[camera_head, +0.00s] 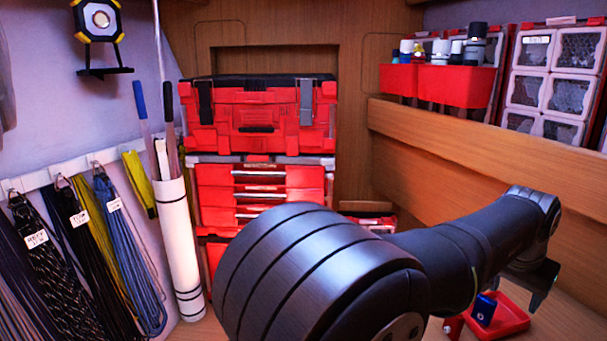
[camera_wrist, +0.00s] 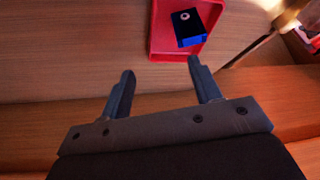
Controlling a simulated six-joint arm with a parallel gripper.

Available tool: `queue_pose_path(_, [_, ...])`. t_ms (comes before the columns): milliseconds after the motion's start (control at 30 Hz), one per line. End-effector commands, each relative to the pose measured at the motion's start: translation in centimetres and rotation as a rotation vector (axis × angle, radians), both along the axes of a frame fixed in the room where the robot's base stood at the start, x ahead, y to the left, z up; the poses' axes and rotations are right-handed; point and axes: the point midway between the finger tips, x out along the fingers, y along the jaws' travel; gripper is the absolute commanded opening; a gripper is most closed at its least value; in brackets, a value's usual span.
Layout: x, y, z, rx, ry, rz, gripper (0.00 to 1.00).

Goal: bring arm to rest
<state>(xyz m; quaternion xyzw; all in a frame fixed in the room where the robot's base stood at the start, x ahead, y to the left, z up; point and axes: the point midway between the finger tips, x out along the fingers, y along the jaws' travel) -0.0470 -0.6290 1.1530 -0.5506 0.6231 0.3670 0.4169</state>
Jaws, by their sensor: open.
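My gripper (camera_wrist: 160,85) is open and empty in the wrist view, its two dark fingers spread apart above the wooden surface. In the head view my dark arm reaches across the lower right, and the gripper end (camera_head: 540,283) shows only partly, near the red tray. The red tray (camera_wrist: 162,40) lies ahead of the fingers in the wrist view, and its right part shows in the head view (camera_head: 513,322). A blue and black block with a pale round spot (camera_wrist: 188,28) sits in the tray, apart from the fingers; it also shows in the head view (camera_head: 484,310).
Coiled lines (camera_head: 130,255) hang from a white rail at left, beside a white tube (camera_head: 180,250). Red toolboxes (camera_head: 262,120) are stacked at the back. A wooden ledge (camera_head: 480,150) runs along the right, with red bins (camera_head: 440,85) above it.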

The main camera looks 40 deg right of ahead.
Motion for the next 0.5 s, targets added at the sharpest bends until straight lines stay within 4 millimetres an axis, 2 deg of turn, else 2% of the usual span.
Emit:
queue_pose_path(367, [-5.7,3.4,4.1,-0.004,0.000,-0.003,0.58])
queue_pose_path(500, [-2.8,3.7,5.2,0.008,-0.002,-0.014,0.58])
